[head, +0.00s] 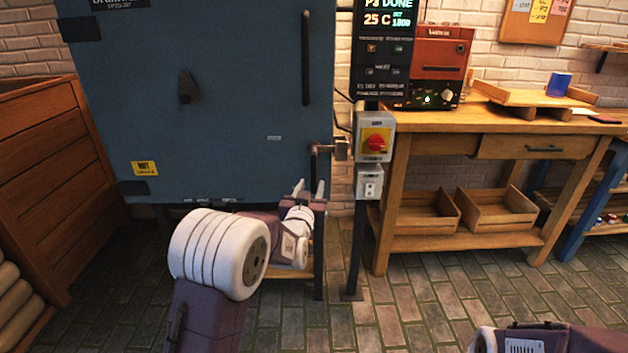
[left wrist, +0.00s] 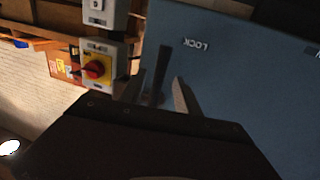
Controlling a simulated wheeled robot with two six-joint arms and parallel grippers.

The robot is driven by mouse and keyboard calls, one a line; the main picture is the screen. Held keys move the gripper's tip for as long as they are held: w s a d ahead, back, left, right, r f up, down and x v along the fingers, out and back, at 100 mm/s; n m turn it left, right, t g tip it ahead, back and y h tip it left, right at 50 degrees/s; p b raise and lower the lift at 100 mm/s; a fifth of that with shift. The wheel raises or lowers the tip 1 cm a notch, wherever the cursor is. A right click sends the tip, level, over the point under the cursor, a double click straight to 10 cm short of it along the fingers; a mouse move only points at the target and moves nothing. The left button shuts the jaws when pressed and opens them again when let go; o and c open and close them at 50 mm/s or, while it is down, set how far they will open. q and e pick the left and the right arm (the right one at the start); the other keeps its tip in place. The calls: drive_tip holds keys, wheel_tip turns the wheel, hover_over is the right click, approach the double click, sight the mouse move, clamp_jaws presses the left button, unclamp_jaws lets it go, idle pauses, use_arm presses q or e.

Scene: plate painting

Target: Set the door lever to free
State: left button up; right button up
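The blue-grey kiln door (head: 225,100) is closed in the head view. Its dark door lever (head: 314,158) is at the lower right edge, with a bar running right to a metal bracket (head: 341,149) and a part hanging down. My left gripper (head: 308,188) is just below the lever, fingers pointing up and apart. In the left wrist view the dark lever (left wrist: 160,72) shows between the two fingers of the open left gripper (left wrist: 158,92); contact cannot be told. My right gripper is out of view.
A red and yellow rotary switch (head: 376,142) and a grey box (head: 369,183) stand on a post close right of the lever. A wooden bench (head: 430,118) is further right, a wooden cabinet (head: 40,150) at left. The brick floor in front is mostly clear.

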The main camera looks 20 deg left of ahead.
sight(313, 182)
use_arm(q)
drive_tip(key=w, duration=0.3)
drive_tip(key=w+b, duration=0.1)
drive_tip(key=w, duration=0.1)
drive_tip(key=shift+a+f, duration=0.15)
drive_tip(key=shift+a, duration=0.1)
clamp_jaws()
idle(1.1)
